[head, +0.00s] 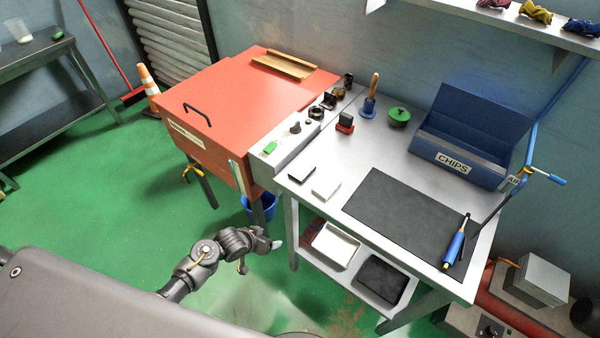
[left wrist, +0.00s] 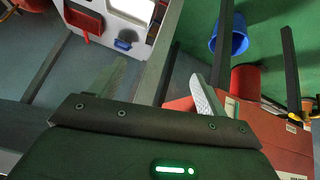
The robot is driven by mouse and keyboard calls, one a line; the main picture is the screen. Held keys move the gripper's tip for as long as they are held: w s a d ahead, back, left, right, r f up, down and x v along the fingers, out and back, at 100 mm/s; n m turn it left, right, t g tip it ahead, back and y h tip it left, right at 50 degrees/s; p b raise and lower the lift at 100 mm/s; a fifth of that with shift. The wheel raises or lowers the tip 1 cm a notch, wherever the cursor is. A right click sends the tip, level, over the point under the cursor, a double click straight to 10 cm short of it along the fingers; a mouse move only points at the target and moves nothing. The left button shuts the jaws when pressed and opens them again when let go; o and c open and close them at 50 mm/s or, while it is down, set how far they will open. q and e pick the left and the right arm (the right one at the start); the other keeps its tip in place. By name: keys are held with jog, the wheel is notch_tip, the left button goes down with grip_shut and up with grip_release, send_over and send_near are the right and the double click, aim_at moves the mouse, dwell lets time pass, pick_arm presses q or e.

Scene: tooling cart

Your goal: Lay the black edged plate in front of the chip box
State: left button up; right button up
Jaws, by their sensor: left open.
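A small black plate with a light edge (head: 301,174) lies flat near the front left edge of the grey table (head: 350,150). A similar white plate (head: 326,190) lies just to its right; which one counts as black edged is hard to tell at this size. The blue chip box (head: 462,140), labelled CHIPS, stands at the back right, with a dark mat (head: 405,210) in front of it. My left gripper (head: 260,256) is open and empty, low in front of the table's left end. Its fingers show apart in the left wrist view (left wrist: 160,88). My right gripper is not visible.
A red cabinet (head: 240,90) adjoins the table at left. A blue bucket (head: 262,207) stands below. A blue-handled tool (head: 455,248) lies on the mat's right edge. Trays sit on the lower shelf.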

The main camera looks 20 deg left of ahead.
pick_arm(q)
jog(key=w+d+r+m+t, duration=0.1)
jog(key=w+r, duration=0.2)
jog(key=r, duration=0.4)
jog(key=w+d+r+t, duration=0.1)
jog(key=w+r, duration=0.3)
jog(key=r, duration=0.4)
jog(key=m+t+h+b, duration=0.1)
jog(key=t, duration=0.1)
send_near(301, 170)
jog(key=x, duration=0.1)
jog(key=b+x, duration=0.1)
jog(key=shift+w+a+f, duration=0.15)
jog(key=shift+w+f, duration=0.05)
jog(key=shift+f, duration=0.05)
jog(key=shift+w+d+f, duration=0.25)
jog(key=shift+w, duration=0.3)
jog(key=x, duration=0.4)
jog(key=shift+w+d, duration=0.15)
jog(key=shift+d, duration=0.05)
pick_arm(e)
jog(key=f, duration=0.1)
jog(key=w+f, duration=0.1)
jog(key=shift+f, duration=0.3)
